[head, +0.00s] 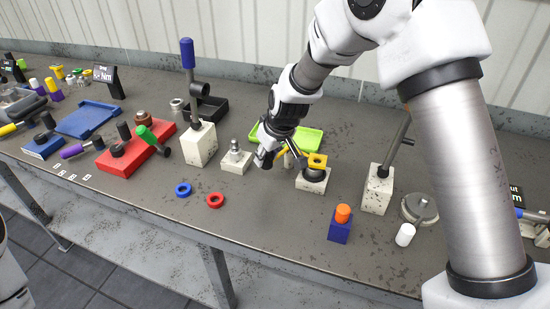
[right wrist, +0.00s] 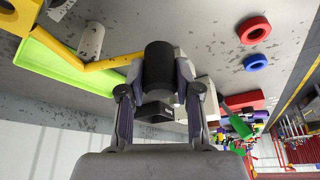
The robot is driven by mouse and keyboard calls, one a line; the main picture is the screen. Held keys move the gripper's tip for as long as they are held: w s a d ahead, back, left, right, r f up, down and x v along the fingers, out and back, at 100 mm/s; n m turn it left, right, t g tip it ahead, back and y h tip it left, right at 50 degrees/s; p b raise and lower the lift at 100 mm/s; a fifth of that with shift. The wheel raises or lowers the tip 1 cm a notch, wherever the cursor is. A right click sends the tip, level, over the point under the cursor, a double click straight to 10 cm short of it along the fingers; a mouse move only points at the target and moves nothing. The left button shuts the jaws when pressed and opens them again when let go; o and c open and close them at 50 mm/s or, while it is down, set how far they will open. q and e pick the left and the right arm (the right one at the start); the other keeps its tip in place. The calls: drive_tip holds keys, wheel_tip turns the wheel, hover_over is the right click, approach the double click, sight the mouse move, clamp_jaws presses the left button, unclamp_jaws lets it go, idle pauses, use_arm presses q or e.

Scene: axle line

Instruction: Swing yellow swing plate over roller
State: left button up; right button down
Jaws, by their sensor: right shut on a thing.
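The yellow swing plate (head: 317,159) shows its holed end above a dark round roller (head: 314,174) on a pale block. Its bent bar also shows in the right wrist view (right wrist: 112,62), running behind a black cylindrical handle (right wrist: 159,62). My right gripper (head: 272,156) is shut on this black handle, which stands between its fingers in the right wrist view (right wrist: 160,78). A pale post (right wrist: 91,41) stands beside the bar. Whether the plate touches the roller cannot be told. My left gripper is out of view.
A green tray (head: 308,139) lies right behind the gripper. A pale block with a metal stud (head: 236,160) stands to its left, and a tall pale block with a lever (head: 377,190) to its right. Red (head: 215,200) and blue (head: 183,189) rings lie in front, with clear bench around them.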

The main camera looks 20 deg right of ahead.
drive_tip(key=shift+w+a+f, duration=0.15)
drive_tip(key=shift+w+a, duration=0.05)
drive_tip(key=shift+w, duration=0.2)
drive_tip(key=c, duration=1)
unclamp_jaws()
drive_tip(key=shift+o, duration=0.9)
drive_tip(key=shift+w, duration=0.15)
drive_tip(key=shift+w+a, duration=0.1)
drive_tip(key=shift+w, duration=0.05)
drive_tip(key=shift+r, duration=0.45)
drive_tip(key=v, duration=1.1)
